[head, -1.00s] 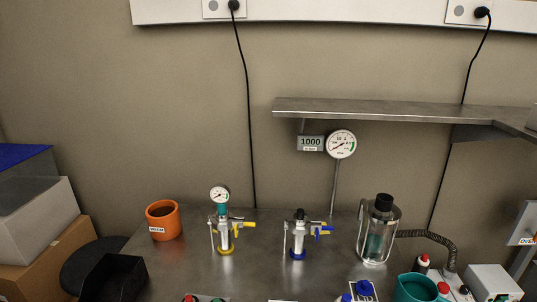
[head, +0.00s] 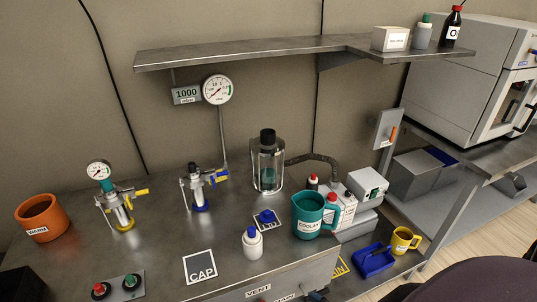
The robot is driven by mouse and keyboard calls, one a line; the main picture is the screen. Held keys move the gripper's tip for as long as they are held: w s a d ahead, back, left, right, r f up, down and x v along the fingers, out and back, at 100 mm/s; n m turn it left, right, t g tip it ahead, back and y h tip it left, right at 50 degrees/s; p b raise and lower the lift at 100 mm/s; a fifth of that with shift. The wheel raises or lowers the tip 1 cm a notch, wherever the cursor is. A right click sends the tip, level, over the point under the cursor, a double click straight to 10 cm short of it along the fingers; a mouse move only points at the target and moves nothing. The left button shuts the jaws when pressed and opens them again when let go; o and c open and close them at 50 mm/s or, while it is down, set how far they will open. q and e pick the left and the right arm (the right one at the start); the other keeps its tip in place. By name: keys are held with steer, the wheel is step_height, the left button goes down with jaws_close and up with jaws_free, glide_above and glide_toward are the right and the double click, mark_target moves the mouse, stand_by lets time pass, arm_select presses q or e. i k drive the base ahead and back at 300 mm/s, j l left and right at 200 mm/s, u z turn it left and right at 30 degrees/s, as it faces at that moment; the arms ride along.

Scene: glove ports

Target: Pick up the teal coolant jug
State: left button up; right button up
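The teal coolant jug (head: 308,216) stands upright on the steel bench near its right front part, with a white label reading COOLANT. Its handle is on the right side, near a red-capped bottle (head: 331,201). Neither of my grippers shows in the head view, so nothing is seen holding the jug.
A white blue-capped bottle (head: 252,243) and a CAP mat (head: 200,267) lie left of the jug. A glass vessel (head: 267,165) stands behind it. White boxes (head: 368,184) crowd its right. A blue tray (head: 373,260) and yellow mug (head: 403,241) sit lower right. A shelf (head: 250,51) hangs above.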

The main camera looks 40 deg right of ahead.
mark_target(308, 207)
steer(key=z, duration=0.95)
